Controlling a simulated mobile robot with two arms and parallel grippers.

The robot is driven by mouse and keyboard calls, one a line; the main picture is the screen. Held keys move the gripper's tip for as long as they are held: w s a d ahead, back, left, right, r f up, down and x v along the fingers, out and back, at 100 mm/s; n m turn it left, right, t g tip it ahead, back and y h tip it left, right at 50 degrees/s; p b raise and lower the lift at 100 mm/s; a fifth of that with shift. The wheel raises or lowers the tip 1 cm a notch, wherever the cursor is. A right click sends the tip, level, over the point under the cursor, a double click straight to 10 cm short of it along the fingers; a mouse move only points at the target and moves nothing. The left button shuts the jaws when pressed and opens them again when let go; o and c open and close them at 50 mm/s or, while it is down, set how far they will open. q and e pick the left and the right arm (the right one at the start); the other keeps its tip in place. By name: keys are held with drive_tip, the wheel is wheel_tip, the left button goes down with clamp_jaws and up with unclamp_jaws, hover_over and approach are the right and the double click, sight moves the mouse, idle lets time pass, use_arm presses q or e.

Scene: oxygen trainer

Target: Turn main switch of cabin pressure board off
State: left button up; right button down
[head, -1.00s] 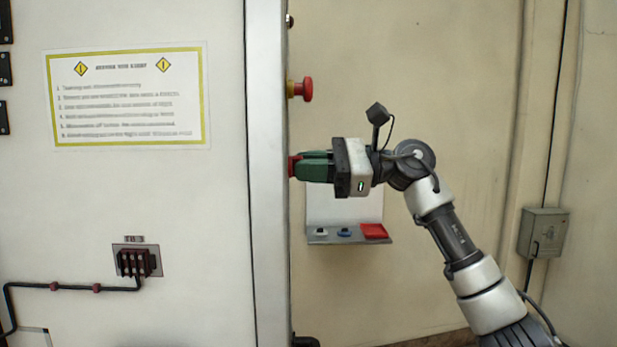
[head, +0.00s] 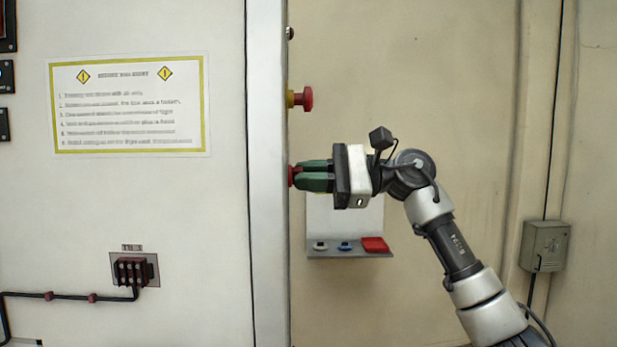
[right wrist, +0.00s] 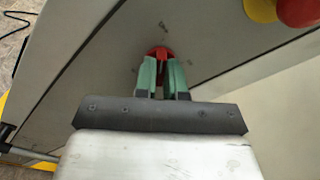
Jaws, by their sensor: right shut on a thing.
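The main switch (head: 293,176) is a red knob on the narrow side face of the white cabinet, below a red mushroom button. My right gripper (head: 303,176) reaches it from the right with its green fingers level. In the right wrist view the two green fingertips (right wrist: 163,62) are closed around the red knob (right wrist: 161,53), one on each side. Small marks show on the panel near the knob but are too small to read. The fingers hide part of the knob. My left gripper is not in view.
A red mushroom button with a yellow collar (head: 304,98) sticks out just above my right gripper. A small shelf (head: 350,254) with small items and a red piece is below it. A grey box (head: 545,246) hangs on the right wall. A warning sign (head: 130,152) is on the cabinet front.

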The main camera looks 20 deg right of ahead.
drive_tip(key=c, duration=1.2)
unclamp_jaws()
drive_tip(key=b+v, duration=0.2)
drive_tip(key=v, duration=0.9)
drive_tip(key=shift+a, duration=0.1)
